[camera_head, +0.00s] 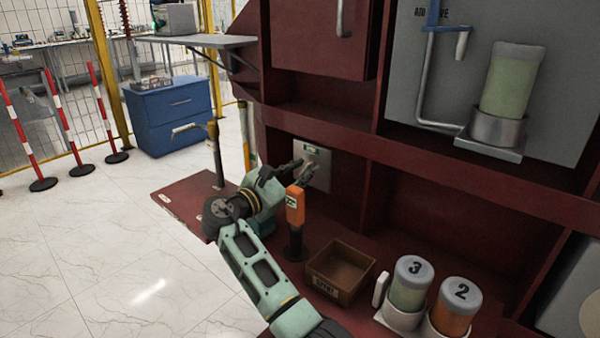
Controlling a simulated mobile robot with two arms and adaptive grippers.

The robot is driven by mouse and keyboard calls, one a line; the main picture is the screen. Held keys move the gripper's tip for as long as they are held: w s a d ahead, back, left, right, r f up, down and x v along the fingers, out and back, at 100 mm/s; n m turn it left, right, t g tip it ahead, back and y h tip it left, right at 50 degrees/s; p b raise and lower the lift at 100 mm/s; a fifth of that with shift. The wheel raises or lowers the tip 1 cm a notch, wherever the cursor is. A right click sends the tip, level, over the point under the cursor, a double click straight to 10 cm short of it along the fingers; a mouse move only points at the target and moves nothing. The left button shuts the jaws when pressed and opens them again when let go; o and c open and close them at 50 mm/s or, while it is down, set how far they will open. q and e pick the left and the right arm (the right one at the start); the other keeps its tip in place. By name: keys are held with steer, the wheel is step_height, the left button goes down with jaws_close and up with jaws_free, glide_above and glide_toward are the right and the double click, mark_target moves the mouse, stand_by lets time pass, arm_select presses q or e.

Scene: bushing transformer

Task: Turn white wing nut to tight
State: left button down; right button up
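No white wing nut can be made out clearly in the head view. A small grey plate (322,156) with a green label is fixed low on the dark red cabinet wall. My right gripper (303,170) is in front of this plate, its dark fingers pointing at it. The fingers cover part of the plate, and I cannot tell whether they touch anything there. Whether the fingers are open or shut is unclear. My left gripper is out of view.
A brown open box (338,272) and jars numbered 3 (408,285) and 2 (455,307) stand on the red lower ledge. A shelf (480,172) juts out above. A post (216,155) stands left of my arm. The tiled floor (90,255) at left is clear.

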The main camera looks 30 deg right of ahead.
steer(key=v, duration=1.2)
